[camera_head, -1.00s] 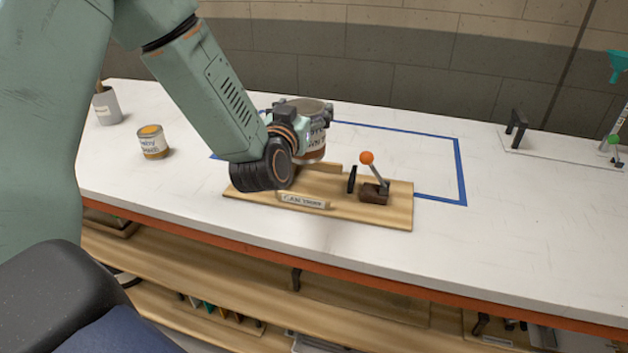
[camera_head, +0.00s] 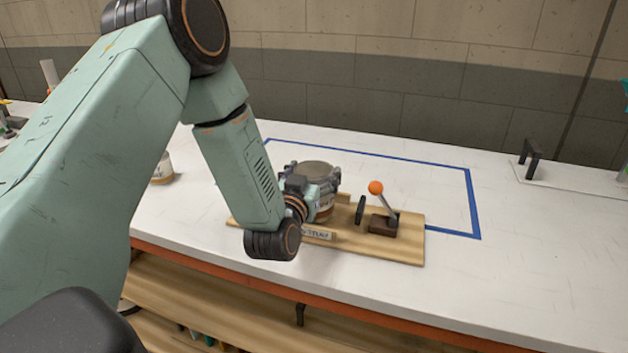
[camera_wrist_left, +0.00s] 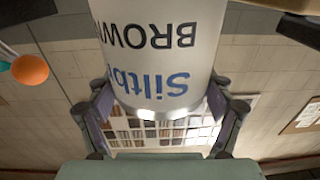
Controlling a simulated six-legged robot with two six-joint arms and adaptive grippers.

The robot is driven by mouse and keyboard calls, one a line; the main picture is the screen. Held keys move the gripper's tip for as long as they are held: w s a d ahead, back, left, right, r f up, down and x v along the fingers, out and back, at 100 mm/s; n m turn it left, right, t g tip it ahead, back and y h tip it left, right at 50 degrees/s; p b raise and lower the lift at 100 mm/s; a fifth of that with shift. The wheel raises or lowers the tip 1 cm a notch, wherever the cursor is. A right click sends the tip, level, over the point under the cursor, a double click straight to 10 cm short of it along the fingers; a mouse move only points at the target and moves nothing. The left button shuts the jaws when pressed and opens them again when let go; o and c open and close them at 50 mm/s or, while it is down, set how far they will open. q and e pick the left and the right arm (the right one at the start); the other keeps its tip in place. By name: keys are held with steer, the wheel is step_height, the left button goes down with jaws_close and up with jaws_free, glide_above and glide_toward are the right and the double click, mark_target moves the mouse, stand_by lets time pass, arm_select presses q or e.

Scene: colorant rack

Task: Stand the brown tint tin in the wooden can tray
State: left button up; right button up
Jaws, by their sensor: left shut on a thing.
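The brown tint tin (camera_head: 318,168) is a white-labelled can with a grey lid. Its label (camera_wrist_left: 160,45) fills the upper middle of the left wrist view, upside down, with "BROWN" readable. My left gripper (camera_head: 318,190) is shut around the tin; its fingers (camera_wrist_left: 165,110) show on both sides of it. The wooden can tray (camera_head: 345,245) lies on the bench, with a name plate on its front edge. The tin looks upright at the tray's left part. My right gripper is not in view.
An orange-knobbed lever (camera_head: 376,188) on a dark block and a black upright pad (camera_head: 360,209) stand on the tray, right of the tin. Another can (camera_head: 162,170) is partly hidden behind my arm. A black handle (camera_head: 530,157) is at the right.

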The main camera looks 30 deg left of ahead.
arm_select(q)
steer(key=shift+s+f, duration=0.1)
steer(key=shift+f, duration=0.45)
steer(key=shift+w+f, duration=0.15)
steer(key=shift+w, duration=0.2)
steer(key=o, duration=1.1)
steer(key=shift+w+d+f, duration=0.1)
steer(key=o, duration=0.3)
steer(key=shift+s, duration=0.2)
steer(key=shift+s+r, duration=0.15)
steer(key=shift+r, duration=0.05)
steer(key=shift+w+f, duration=0.15)
steer(key=shift+w, duration=0.05)
steer(key=v, duration=1.2)
